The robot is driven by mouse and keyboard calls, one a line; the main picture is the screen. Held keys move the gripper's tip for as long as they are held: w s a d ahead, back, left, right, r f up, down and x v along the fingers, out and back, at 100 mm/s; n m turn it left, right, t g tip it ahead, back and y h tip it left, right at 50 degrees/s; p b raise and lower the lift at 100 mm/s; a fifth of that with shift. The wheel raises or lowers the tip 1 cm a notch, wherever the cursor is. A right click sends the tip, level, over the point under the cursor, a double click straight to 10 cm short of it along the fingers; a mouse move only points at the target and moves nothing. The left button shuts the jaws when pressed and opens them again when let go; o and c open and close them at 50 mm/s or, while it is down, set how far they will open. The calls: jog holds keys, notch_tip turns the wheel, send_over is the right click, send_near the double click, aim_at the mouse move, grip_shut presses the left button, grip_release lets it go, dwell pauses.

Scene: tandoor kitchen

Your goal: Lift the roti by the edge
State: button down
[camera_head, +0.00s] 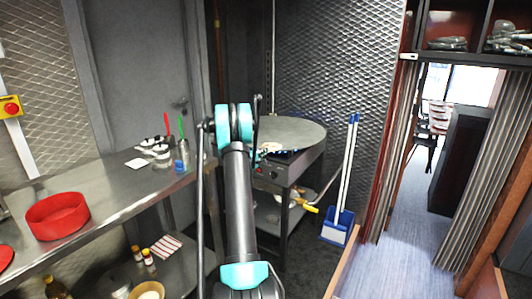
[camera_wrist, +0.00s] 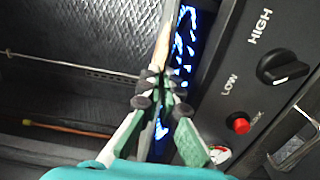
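The roti (camera_head: 270,147) is a small tan and whitish patch at the front left edge of the round griddle (camera_head: 300,132), partly hidden by my arm. In the wrist view it appears as a thin, pale tan strip (camera_wrist: 163,45), seen nearly edge-on, beside the blue flames. My gripper (camera_wrist: 161,88) has its fingertips close together at the near end of this strip. The fingers look shut on the roti's edge, with the rest extending beyond the tips. In the head view the fingertips are hidden behind my arm.
Blue burner flames (camera_wrist: 184,45) are close beside the fingers. The stove's dark control panel (camera_wrist: 250,85) has a knob and red button. A steel counter (camera_head: 110,185) at left holds a red round container (camera_head: 57,215). A blue dustpan (camera_head: 337,226) stands right of the stove.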

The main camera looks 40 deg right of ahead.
notch_tip(320, 180, up, 2)
jog(key=shift+r, duration=0.2)
jog(key=shift+a, duration=0.1)
jog(key=s+a+r, duration=0.2)
jog(key=a, duration=0.4)
jog(key=s+a+r, duration=0.3)
jog(key=a, duration=0.3)
jog(key=shift+s+a, duration=0.2)
jog(key=shift+a, duration=0.2)
